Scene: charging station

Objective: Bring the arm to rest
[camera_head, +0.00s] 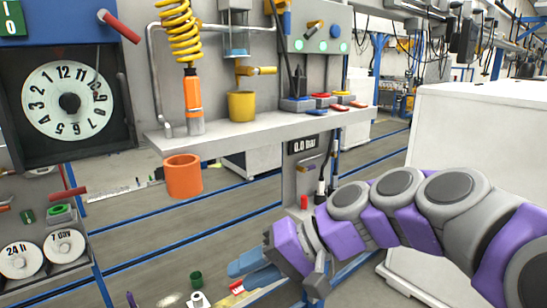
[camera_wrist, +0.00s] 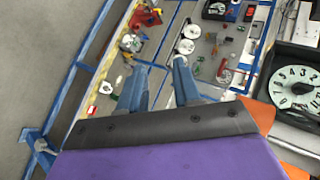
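My arm reaches in from the right edge of the head view, with purple and grey links bent downward to the left. My gripper (camera_head: 243,268) is at the low end of the arm, over the lower workbench. In the wrist view my gripper (camera_wrist: 160,72) shows two blue fingers spread apart with nothing between them. The gripper is open and empty. Its height above the bench is hard to tell.
A white cabinet (camera_head: 480,130) stands behind my arm. Small parts lie on the bench, including a green cup (camera_head: 196,279).

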